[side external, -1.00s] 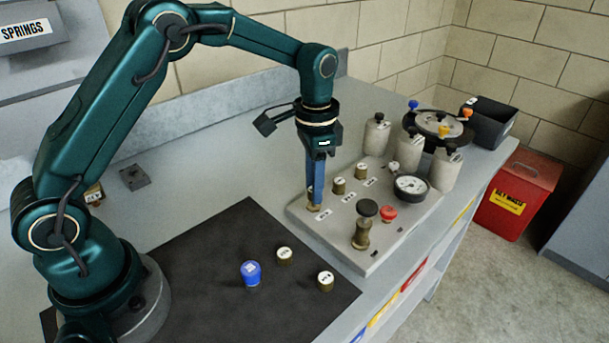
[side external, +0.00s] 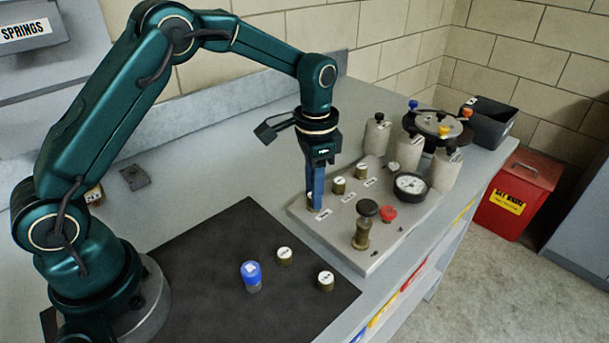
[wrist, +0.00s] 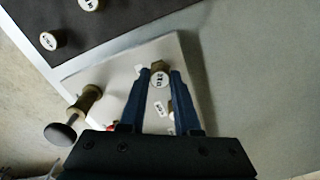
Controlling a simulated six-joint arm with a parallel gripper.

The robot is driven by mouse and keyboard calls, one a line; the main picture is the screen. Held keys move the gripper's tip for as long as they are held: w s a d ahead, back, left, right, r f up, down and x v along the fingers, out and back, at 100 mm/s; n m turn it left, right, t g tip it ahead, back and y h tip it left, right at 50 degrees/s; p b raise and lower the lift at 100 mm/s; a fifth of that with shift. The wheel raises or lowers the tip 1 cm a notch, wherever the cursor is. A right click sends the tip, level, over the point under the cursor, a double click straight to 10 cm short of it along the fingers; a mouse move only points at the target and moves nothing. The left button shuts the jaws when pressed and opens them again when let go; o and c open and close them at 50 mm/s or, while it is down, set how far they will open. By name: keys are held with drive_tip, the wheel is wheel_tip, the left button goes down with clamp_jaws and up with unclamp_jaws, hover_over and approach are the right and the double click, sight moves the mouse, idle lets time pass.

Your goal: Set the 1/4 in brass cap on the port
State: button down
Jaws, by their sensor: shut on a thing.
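I cannot tell whether the cap touches the port. Two more white-topped brass pieces (side external: 339,186) (side external: 361,172) stand farther back in the same row on the plate.
Two brass caps (side external: 285,256) (side external: 325,281) and a blue-topped piece (side external: 251,275) stand on the black mat (side external: 200,300). The plate also carries a black-knobbed valve (side external: 362,235), a red knob (side external: 388,213) and a gauge (side external: 410,185). Grey cylinders (side external: 410,152) stand behind.

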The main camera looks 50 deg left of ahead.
drive_tip(key=c, duration=0.5)
unclamp_jaws()
drive_tip(key=shift+c, duration=0.2)
drive_tip(key=o, duration=0.4)
drive_tip(key=shift+r, duration=3.55)
